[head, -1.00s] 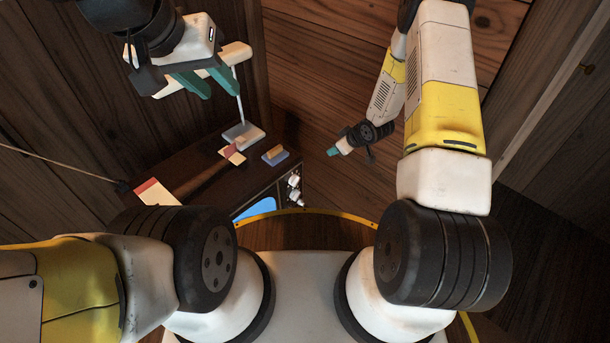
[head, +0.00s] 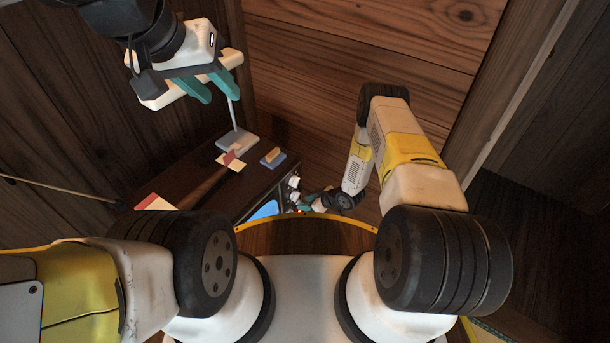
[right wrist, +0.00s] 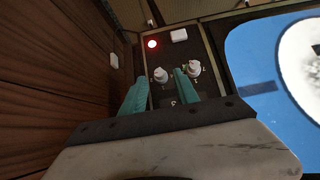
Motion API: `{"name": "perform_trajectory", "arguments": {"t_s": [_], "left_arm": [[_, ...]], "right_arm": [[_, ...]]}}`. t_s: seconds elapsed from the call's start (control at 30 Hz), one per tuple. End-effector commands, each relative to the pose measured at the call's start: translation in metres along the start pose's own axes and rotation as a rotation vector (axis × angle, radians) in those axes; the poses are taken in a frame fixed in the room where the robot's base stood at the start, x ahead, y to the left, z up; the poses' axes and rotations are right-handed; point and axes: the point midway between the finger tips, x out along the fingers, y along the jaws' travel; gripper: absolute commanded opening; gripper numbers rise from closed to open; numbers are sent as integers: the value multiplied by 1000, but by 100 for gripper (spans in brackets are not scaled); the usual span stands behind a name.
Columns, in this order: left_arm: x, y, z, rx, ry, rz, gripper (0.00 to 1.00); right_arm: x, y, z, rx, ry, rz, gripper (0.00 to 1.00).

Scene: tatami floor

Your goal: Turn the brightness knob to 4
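Two white knobs show on a dark control panel (right wrist: 180,95) in the right wrist view, a left knob (right wrist: 160,74) and a right knob (right wrist: 194,68). Their labels are too small to read, so I cannot tell which is brightness or its setting. My right gripper (right wrist: 162,78) is open, its teal fingers pointing at the panel, with the left knob between the fingertips in the picture. I cannot tell whether they touch it. In the head view the right gripper (head: 306,201) is beside the panel's knobs (head: 293,183). My left gripper (head: 224,96) is open and empty, high at the left.
A dark cabinet top (head: 190,175) carries a lamp base (head: 237,140) and a blue-and-tan block (head: 272,158). Wooden walls enclose the corner.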

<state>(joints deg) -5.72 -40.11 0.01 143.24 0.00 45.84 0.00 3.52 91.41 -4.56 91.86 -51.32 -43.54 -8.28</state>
Motion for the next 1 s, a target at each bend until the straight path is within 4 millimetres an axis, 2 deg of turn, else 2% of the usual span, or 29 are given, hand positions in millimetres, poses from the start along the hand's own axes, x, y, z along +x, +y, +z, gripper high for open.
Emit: {"name": "perform_trajectory", "arguments": {"t_s": [0.13, 0.4, 0.6, 1.0], "left_arm": [[0, 0, 0, 0, 0, 0, 36], [0, 0, 0, 0, 0, 0, 36], [0, 0, 0, 0, 0, 0, 36], [0, 0, 0, 0, 0, 0, 36]], "right_arm": [[11, 0, 0, -1, 0, 0, 37], [12, 0, 0, 0, -1, 0, 37], [12, 0, 0, 0, -1, 0, 0], [11, 2, 0, 33, 1, -31, 0]]}}
